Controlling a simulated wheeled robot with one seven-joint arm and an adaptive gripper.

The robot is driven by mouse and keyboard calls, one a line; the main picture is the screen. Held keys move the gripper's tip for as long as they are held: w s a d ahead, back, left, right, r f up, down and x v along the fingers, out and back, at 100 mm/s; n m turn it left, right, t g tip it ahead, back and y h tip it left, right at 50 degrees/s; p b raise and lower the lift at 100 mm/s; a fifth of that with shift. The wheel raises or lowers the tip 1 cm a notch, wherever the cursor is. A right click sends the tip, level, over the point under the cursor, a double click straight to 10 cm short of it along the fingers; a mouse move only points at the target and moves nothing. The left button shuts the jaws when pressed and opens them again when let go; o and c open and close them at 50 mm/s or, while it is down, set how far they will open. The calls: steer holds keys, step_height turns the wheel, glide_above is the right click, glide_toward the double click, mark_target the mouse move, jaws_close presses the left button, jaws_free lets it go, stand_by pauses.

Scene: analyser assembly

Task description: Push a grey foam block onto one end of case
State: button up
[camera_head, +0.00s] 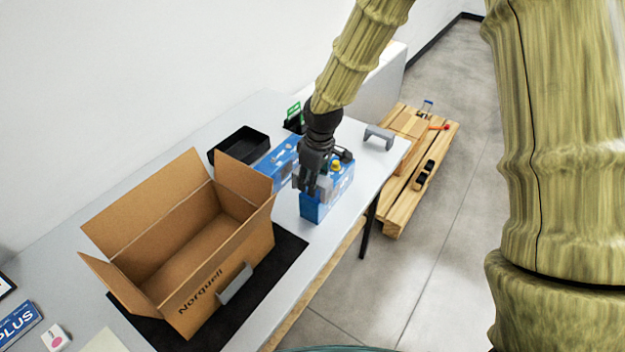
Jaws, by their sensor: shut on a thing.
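A blue analyser case (340,191) with a yellow knob on top stands near the right part of the table. My gripper (310,190) points down at its left end, shut on a grey foam block (298,179). The block is partly hidden by the fingers; I cannot tell whether it is seated on the case end. A second grey block (379,136), bracket-shaped, stands apart on the table near its far right end.
An open cardboard box (215,270) stands on a black mat (288,247), with a grey piece (235,284) at its front side. A black tray (240,143) and a blue box (277,165) lie behind. A wooden pallet (402,202) is on the floor at right.

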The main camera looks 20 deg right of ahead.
steer(key=shift+f+b, duration=0.55)
steer(key=shift+f, duration=1)
stand_by(2.0)
steer(key=o, duration=0.9)
steer(key=shift+r, duration=0.2)
steer(key=shift+r+p, duration=2.95)
steer(key=shift+r, duration=0.4)
